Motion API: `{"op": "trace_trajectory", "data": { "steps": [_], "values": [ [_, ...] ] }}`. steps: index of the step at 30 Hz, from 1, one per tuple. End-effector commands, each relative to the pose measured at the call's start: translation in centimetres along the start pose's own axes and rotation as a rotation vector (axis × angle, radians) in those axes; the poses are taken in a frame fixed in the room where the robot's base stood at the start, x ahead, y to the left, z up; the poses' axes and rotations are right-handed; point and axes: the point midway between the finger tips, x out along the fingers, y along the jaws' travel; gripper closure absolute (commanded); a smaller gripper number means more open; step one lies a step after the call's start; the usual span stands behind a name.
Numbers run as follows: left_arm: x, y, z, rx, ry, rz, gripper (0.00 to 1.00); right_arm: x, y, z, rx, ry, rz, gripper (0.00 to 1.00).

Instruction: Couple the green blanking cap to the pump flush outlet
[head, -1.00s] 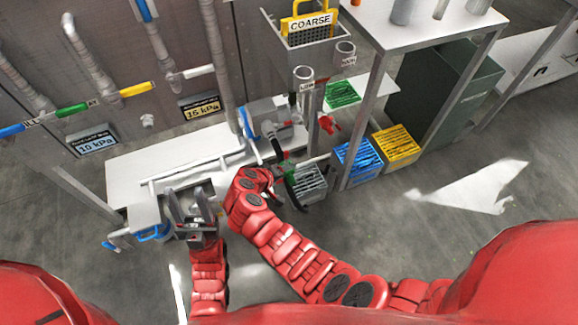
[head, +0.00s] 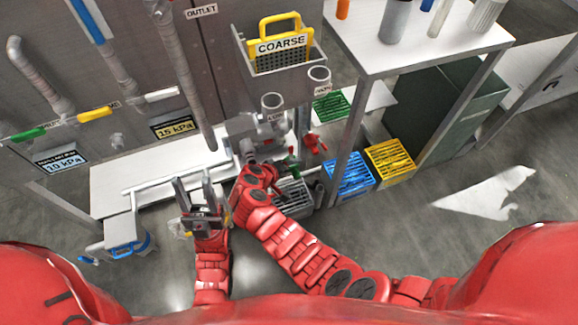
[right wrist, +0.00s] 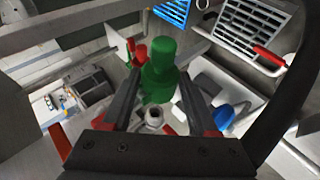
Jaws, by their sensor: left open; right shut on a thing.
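The green blanking cap (right wrist: 160,62) is between the two black fingers of my right gripper (right wrist: 160,80) in the right wrist view. It is stepped, with a narrower top and a wider base. A round metal fitting with a dark opening (right wrist: 154,116) shows close by, nearer the palm; I cannot tell whether it is the flush outlet. In the head view my right gripper (head: 276,180) is beside the grey pump (head: 248,130), mostly hidden by my own wrist. My left gripper (head: 200,192) is open and empty, left of the right one, fingers pointing up.
A grey basket (head: 293,196) stands by my right gripper. Red handles (head: 316,143), a blue crate (head: 348,177) and a yellow crate (head: 390,160) lie to the right. A COARSE-labelled bin (head: 275,72) is behind the pump. Open floor lies at the right.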

Motion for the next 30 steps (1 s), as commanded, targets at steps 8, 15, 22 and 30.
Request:
{"op": "trace_trajectory", "data": {
  "steps": [8, 15, 22, 30],
  "values": [
    [0.0, 0.0, 0.0, 0.000, 0.000, 0.000, 0.50, 0.0, 0.0, 0.0, 0.000, 0.001, 0.000, 1.00],
    [-0.6, 0.0, 0.1, 0.000, 0.000, 0.000, 0.50, 0.1, -0.1, -0.3, 0.003, -0.001, -0.001, 1.00],
    [-1.9, 0.1, 0.3, 0.000, 0.000, 0.000, 0.50, 0.9, -0.2, -1.8, 0.002, -0.003, 0.000, 1.00],
    [-3.6, 0.2, 0.6, 0.000, 0.000, 0.000, 0.50, 1.7, -0.2, -3.9, 0.004, -0.001, 0.000, 1.00]
  ]
}}
